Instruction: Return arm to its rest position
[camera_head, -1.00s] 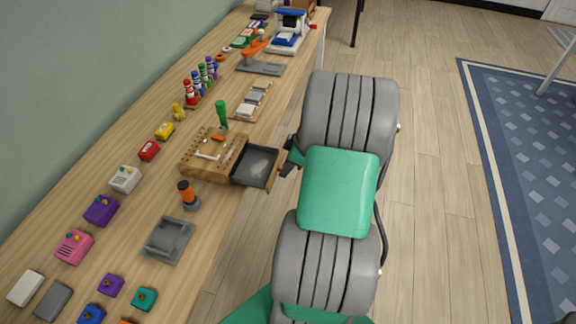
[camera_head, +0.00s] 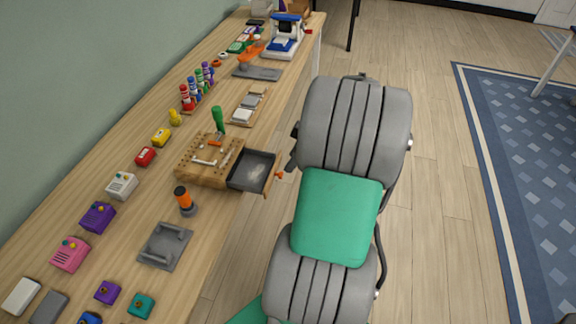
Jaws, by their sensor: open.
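My grey and green arm fills the middle of the head view, beside the bench's right edge. Only a small dark part of my gripper (camera_head: 291,161) shows at the left side of the upper grey link; the rest is hidden behind the arm. It is open, close to the open drawer's orange knob (camera_head: 279,175) but apart from it. The dark drawer (camera_head: 252,171) sticks out to the right from the wooden tool block (camera_head: 203,176) and looks empty except for a pale patch on its floor.
The wooden bench (camera_head: 120,262) runs along the left wall. It holds an orange-handled tool (camera_head: 184,201), a grey tray (camera_head: 165,246), a green-handled tool (camera_head: 218,120), coloured boxes and a blue-white machine (camera_head: 284,40). The floor (camera_head: 440,200) right of my arm is clear up to a blue rug (camera_head: 520,130).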

